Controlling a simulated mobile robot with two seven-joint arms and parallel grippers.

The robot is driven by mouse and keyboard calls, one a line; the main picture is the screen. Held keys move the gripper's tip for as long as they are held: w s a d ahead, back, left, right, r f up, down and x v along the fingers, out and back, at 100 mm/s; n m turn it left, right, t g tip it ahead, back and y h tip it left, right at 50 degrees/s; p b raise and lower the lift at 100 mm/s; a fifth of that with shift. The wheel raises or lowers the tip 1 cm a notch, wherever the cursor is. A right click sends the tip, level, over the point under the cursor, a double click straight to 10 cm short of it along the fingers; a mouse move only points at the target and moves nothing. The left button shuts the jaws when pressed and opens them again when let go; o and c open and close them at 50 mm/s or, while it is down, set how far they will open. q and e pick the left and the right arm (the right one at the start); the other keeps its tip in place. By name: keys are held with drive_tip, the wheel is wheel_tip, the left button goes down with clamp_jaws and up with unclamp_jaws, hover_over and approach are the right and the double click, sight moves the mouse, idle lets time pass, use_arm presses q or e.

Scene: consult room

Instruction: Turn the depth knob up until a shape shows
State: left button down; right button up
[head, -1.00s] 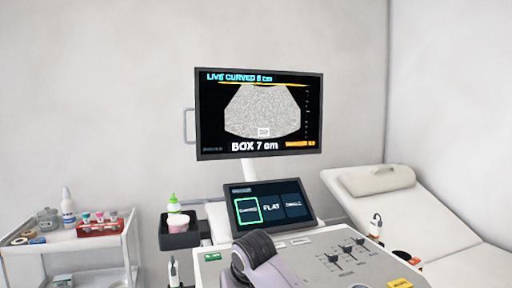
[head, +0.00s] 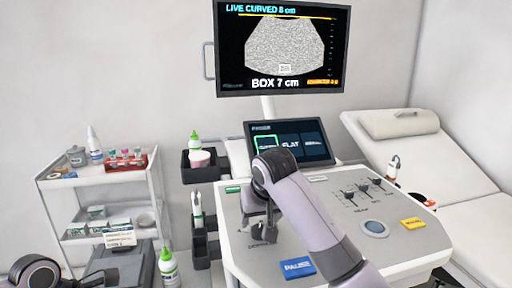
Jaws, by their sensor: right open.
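The monitor (head: 283,48) reads "LIVE CURVED 8 cm" and "BOX 7 cm". Its fan-shaped picture is plain grey grain with a small box mark near the bottom; no clear shape shows. My right gripper (head: 262,238) points down over the left part of the console (head: 330,226), beside a partly covered label that seems to read "DEPTH". It is open. The depth knob is not clearly visible; the gripper and arm cover that spot, and I cannot tell whether the jaws touch it. Part of my left arm shows at the bottom left corner; its gripper cannot be made out.
A small touch screen (head: 311,141) stands behind my right arm. Sliders (head: 362,190), a round pad (head: 375,228), a blue label (head: 297,268) and a yellow label (head: 412,223) are on the console. A trolley (head: 75,184) stands left, a couch (head: 445,165) right.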

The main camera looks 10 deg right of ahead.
drive_tip(key=shift+r, duration=2.6)
